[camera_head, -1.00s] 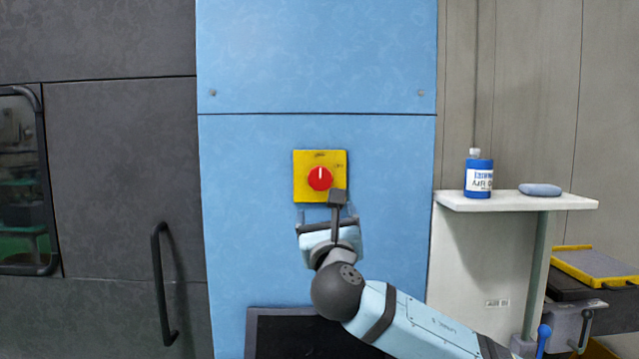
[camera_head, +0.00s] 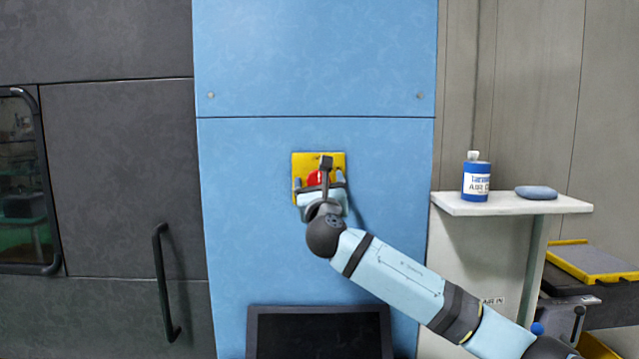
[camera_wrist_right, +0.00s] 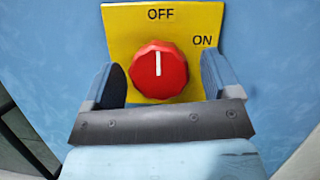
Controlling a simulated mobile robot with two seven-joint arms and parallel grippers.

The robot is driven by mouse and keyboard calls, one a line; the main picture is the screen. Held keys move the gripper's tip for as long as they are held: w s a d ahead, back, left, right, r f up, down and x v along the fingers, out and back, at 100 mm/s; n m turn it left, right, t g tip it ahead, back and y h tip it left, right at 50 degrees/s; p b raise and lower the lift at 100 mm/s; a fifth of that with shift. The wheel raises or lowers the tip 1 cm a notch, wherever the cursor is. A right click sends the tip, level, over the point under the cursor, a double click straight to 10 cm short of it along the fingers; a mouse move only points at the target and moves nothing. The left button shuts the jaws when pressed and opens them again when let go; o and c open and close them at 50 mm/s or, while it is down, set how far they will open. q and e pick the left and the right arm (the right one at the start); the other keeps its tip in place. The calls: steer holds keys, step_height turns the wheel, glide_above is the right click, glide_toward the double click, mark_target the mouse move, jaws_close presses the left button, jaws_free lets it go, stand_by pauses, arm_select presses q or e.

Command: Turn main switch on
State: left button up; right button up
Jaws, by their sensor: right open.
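The main switch is a red round knob (camera_wrist_right: 158,71) on a yellow plate (camera_wrist_right: 121,22) marked OFF at the top and ON at the upper right. Its white line points straight up at OFF. In the head view the red knob (camera_head: 314,178) is partly hidden behind my right gripper (camera_head: 320,183), and the yellow plate (camera_head: 300,162) shows around it. In the right wrist view my right gripper (camera_wrist_right: 164,80) is open, with one finger on each side of the knob. Gaps show between the fingers and the knob. My left gripper is not in view.
The plate sits on a blue panel (camera_head: 260,220) with a dark screen (camera_head: 320,332) below. A black door handle (camera_head: 160,285) is at the left. A shelf (camera_head: 510,207) at the right holds a blue bottle (camera_head: 476,180) and a blue-grey oval object (camera_head: 536,192).

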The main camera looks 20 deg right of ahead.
steer(key=shift+c, duration=0.8)
steer(key=c, duration=0.8)
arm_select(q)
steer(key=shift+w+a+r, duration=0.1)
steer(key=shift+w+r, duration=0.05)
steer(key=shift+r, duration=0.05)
arm_select(e)
steer(key=shift+o, duration=0.2)
